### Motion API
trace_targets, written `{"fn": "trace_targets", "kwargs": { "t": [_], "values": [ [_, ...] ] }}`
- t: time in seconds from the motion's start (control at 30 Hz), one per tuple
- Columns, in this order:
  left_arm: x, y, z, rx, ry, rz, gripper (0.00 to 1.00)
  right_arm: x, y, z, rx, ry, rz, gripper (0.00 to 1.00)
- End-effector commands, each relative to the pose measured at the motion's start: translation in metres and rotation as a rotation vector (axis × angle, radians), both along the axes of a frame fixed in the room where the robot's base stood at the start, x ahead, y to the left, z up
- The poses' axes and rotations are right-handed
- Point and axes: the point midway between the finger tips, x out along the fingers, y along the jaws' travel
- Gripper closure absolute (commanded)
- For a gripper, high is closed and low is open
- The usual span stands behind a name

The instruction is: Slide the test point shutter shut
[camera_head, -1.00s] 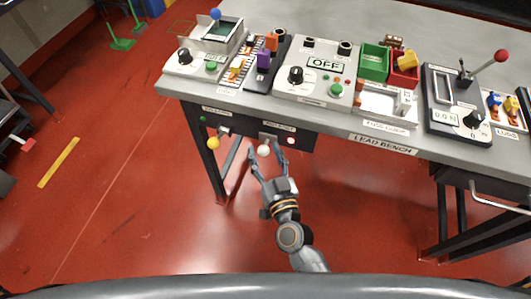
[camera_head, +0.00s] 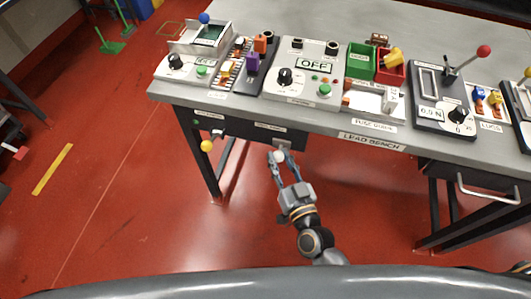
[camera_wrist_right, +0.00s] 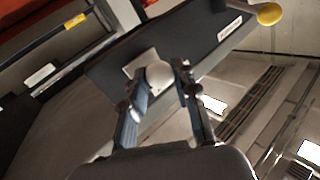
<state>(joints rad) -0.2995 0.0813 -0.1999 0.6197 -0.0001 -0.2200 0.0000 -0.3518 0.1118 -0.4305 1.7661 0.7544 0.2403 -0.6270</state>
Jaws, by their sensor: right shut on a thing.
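A dark panel (camera_head: 240,129) hangs under the front edge of the bench. The test point shutter's white knob (camera_head: 279,157) shows near the panel's right end. In the right wrist view the knob (camera_wrist_right: 158,75) stands in front of a pale shutter plate (camera_wrist_right: 141,64). My right gripper (camera_head: 284,157) reaches up from below, its two fingers on either side of the knob, shut on it. The fingers and knob hide part of the panel behind. My left gripper is in neither view.
A yellow knob (camera_head: 206,146) sticks out at the panel's left end. Above is the lead bench (camera_head: 420,145) with several devices, including an OFF unit (camera_head: 300,75) and a red-tipped lever (camera_head: 484,51). A drawer handle (camera_head: 488,196) is at the right. The red floor below is open.

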Motion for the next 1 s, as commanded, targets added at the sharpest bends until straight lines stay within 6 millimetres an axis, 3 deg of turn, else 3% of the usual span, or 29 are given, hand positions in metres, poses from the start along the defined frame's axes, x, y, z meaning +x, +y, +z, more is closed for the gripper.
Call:
{"fn": "trace_targets", "kwargs": {
  "t": [0.33, 0.37, 0.47, 0.8, 1.0],
  "values": [
    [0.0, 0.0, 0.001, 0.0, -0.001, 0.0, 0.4, -0.002, -0.007, -0.001, 0.0, -0.001, -0.004, 1.0],
    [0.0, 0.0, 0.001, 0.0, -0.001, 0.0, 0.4, -0.002, -0.007, -0.001, 0.0, 0.0, -0.004, 0.65],
    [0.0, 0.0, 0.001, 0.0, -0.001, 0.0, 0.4, -0.002, -0.007, -0.001, 0.0, 0.0, -0.004, 0.48],
    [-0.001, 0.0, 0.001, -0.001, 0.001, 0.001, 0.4, -0.004, -0.006, 0.0, 0.001, 0.0, -0.002, 0.48],
    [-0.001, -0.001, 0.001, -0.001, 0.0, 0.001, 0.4, -0.032, -0.014, -0.001, -0.001, 0.003, 0.0, 0.48]
  ]
}}
